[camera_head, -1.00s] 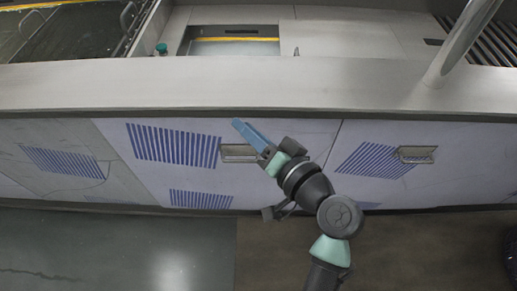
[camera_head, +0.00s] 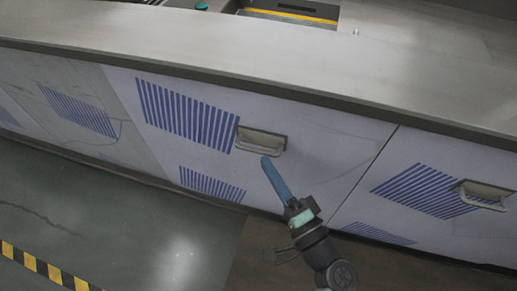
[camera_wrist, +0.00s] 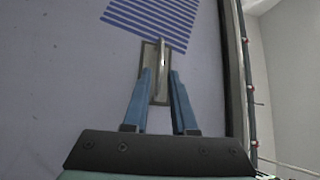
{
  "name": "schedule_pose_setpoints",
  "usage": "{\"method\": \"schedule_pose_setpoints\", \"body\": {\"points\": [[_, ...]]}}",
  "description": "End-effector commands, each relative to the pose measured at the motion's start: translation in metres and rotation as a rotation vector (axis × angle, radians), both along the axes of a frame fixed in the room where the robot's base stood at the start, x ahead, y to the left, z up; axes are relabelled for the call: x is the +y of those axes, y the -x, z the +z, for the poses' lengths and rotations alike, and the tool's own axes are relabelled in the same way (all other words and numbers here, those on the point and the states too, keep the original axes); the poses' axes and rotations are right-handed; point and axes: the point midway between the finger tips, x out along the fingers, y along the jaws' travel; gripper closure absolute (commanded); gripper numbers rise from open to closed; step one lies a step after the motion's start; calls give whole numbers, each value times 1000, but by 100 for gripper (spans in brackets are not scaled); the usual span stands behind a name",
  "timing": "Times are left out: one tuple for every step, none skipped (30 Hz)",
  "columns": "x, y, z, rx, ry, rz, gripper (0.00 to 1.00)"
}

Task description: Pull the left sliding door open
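The left sliding door (camera_head: 325,160) is a pale lavender panel with blue slatted vents, below the steel counter. It looks shut against the right door along a thin seam. Its metal handle (camera_head: 262,142) is a bar in a recessed plate. My gripper (camera_head: 266,160) has blue fingers, with the tips just below the handle in the head view. In the wrist view, my gripper (camera_wrist: 160,74) is open, one finger on each side of the handle bar (camera_wrist: 161,58). The bar lines up between the fingertips; no contact is visible, and the depth gap is unclear.
The right door (camera_head: 430,220) has a similar handle (camera_head: 485,194). The steel counter edge (camera_head: 250,65) overhangs above the doors. The floor in front is clear, with yellow-black tape (camera_head: 45,268) at lower left.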

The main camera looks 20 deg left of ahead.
Motion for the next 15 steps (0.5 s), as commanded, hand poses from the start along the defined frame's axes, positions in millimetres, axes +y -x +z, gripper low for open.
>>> {"method": "schedule_pose_setpoints", "body": {"points": [[8,-7,1,-1,1,3,75],[12,-11,1,-1,1,4,75],[17,-16,2,-1,1,4,75],[20,-19,3,-1,1,3,75],[23,-22,3,-1,1,2,75],[27,-26,4,-1,1,3,75],[29,-28,5,-1,1,2,75],[31,-30,5,1,1,2,75],[33,-32,5,1,1,2,75],[35,-34,6,1,1,1,75],[35,-35,6,1,1,0,75],[36,-36,6,1,1,-1,75],[37,-37,6,1,1,-1,75],[37,-37,7,1,1,-1,75],[38,-37,7,1,1,-1,75]]}}
